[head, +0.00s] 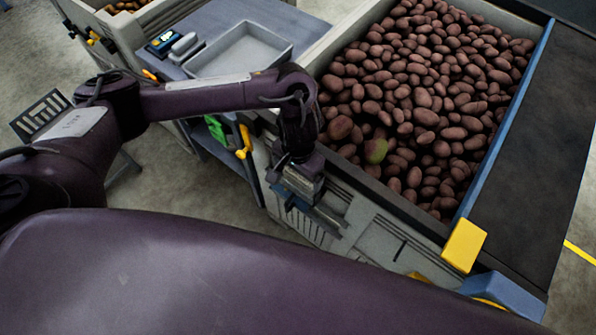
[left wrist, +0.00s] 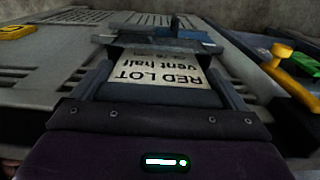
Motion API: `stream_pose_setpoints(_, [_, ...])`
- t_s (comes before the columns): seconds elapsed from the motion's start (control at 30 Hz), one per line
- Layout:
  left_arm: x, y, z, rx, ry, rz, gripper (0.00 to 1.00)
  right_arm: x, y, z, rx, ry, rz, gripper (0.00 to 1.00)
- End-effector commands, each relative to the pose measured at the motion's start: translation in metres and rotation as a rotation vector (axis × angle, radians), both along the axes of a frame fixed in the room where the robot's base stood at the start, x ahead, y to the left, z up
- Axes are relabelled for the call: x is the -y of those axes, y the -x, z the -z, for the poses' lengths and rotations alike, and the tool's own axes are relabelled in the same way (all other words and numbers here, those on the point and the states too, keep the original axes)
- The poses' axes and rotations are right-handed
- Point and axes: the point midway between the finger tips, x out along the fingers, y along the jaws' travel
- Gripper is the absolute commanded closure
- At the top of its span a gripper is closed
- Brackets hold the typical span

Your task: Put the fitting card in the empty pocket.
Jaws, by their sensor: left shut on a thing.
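My left gripper (head: 318,208) is low against the outer wall of the potato bin (head: 375,240), pointing down and to the right. It is shut on a pale card (left wrist: 155,72), which shows in the left wrist view between its fingers. The card's print is upside down there and reads "RED LOT" and "vent half", with a further line partly hidden. A blue part (left wrist: 188,33) shows just beyond the fingertips. I cannot make out the empty pocket, nor whether the card touches the wall. My right gripper is not in view.
The bin is full of dark red potatoes (head: 430,90), with one greenish potato (head: 376,151). A grey tray (head: 240,52) stands on the bench at upper left. A yellow lever (head: 243,142) and green part (head: 215,128) are left of the gripper. A dark belt (head: 540,150) runs at right.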

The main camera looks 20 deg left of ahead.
Motion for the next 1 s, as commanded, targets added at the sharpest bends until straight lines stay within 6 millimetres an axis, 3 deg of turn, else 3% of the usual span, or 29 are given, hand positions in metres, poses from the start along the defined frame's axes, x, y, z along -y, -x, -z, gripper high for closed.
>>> stream_pose_setpoints(0.27, [0.000,0.000,0.002,0.000,0.000,-0.001,0.29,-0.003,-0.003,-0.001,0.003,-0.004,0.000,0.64])
stream_pose_setpoints(0.3, [0.000,0.000,0.002,0.001,0.000,0.000,0.03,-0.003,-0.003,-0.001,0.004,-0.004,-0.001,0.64])
stream_pose_setpoints(0.33, [0.000,0.000,0.002,0.001,0.000,0.000,0.00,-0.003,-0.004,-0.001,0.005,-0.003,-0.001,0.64])
stream_pose_setpoints(0.63, [0.000,-0.001,-0.002,0.002,0.001,0.001,0.00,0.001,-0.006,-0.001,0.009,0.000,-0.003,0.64])
stream_pose_setpoints(1.0, [0.000,-0.002,-0.074,0.008,0.000,0.004,0.00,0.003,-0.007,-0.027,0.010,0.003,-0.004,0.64])
